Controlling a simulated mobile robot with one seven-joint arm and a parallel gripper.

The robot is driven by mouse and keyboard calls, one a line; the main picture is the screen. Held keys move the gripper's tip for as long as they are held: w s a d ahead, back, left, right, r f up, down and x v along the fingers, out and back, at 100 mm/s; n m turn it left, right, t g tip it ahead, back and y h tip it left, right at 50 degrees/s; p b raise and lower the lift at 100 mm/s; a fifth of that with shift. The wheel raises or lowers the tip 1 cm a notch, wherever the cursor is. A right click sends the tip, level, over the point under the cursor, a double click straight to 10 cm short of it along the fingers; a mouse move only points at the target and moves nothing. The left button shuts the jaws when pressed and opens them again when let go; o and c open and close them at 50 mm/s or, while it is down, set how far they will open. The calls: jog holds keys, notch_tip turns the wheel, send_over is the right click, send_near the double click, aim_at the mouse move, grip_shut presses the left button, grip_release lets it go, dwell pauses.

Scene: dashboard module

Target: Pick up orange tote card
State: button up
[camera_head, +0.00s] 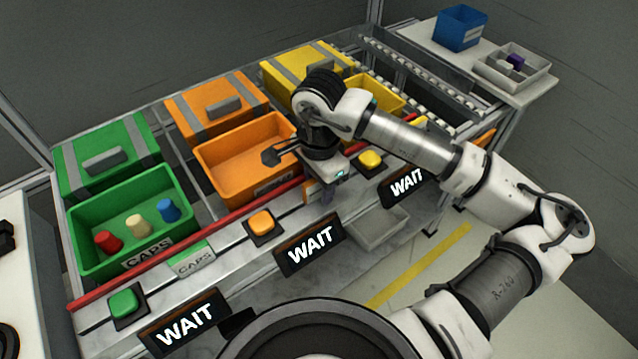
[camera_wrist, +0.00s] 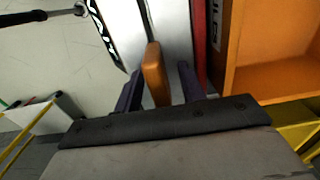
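The orange tote card (camera_wrist: 154,74) appears in the wrist view as a thin orange piece seen nearly edge-on between the two fingers. My gripper (camera_wrist: 160,77) is open around it, with a narrow gap on either side. In the head view, my gripper (camera_head: 328,190) points down over the console ledge, in front of the orange tote (camera_head: 222,181). My wrist hides most of the card there.
A green tote (camera_head: 92,238) with several caps stands left, and a yellow tote (camera_head: 385,97) right. The ledge carries a green card (camera_head: 193,259), an orange button (camera_head: 262,223) and a yellow button (camera_head: 370,160). A red rail (camera_head: 190,233) runs close by.

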grip_shut()
jog(key=shift+r, duration=0.1)
